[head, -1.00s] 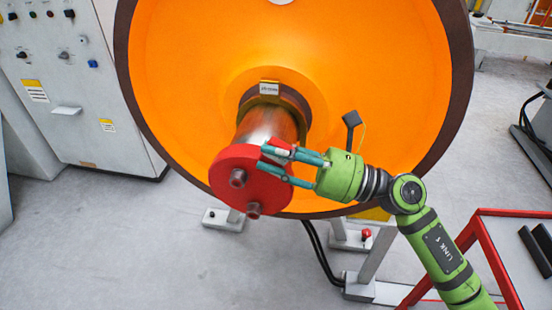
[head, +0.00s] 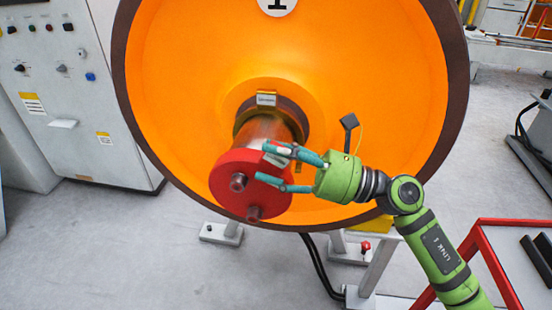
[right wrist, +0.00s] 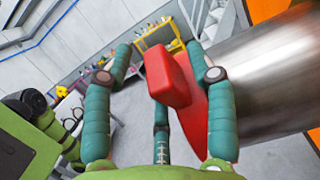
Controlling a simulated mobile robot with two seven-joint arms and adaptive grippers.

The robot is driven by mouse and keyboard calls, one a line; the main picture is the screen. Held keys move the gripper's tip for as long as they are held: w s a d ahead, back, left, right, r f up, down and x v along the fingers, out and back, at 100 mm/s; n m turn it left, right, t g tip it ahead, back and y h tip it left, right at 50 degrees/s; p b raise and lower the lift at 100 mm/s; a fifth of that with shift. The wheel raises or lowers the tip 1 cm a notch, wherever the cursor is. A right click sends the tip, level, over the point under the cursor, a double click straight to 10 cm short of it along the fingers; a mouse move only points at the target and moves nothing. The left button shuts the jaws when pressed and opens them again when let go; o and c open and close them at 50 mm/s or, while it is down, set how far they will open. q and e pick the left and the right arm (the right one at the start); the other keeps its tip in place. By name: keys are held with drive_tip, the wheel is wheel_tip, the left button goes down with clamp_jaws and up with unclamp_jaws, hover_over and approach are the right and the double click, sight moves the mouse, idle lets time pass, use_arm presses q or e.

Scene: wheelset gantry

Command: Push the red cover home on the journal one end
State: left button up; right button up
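The red cover (head: 224,178) is a round disc with two stubs on its front face. It sits over the near end of the shiny metal journal (head: 270,130), which sticks out of the orange wheel. In the right wrist view the cover's red block (right wrist: 168,76) and disc edge (right wrist: 194,110) show beside the journal (right wrist: 265,70). My right gripper (head: 265,162) is at the cover's right side, fingers spread. In the wrist view the block lies between the fingers, close to the right one and with a gap to the left one. My left gripper is out of view.
The orange wheel (head: 380,80) with its dark rim fills the space behind the cover. A grey control cabinet (head: 75,130) stands at left. Support stands (head: 222,232) rest on the floor below, and a red-framed table (head: 490,250) is at lower right.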

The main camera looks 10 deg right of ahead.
drive_tip(key=shift+f, duration=0.1)
drive_tip(key=shift+d+f, duration=0.1)
drive_tip(key=shift+d, duration=0.1)
drive_tip(key=v, duration=1.1)
drive_tip(key=shift+d, duration=0.35)
drive_tip(key=shift+s, duration=0.1)
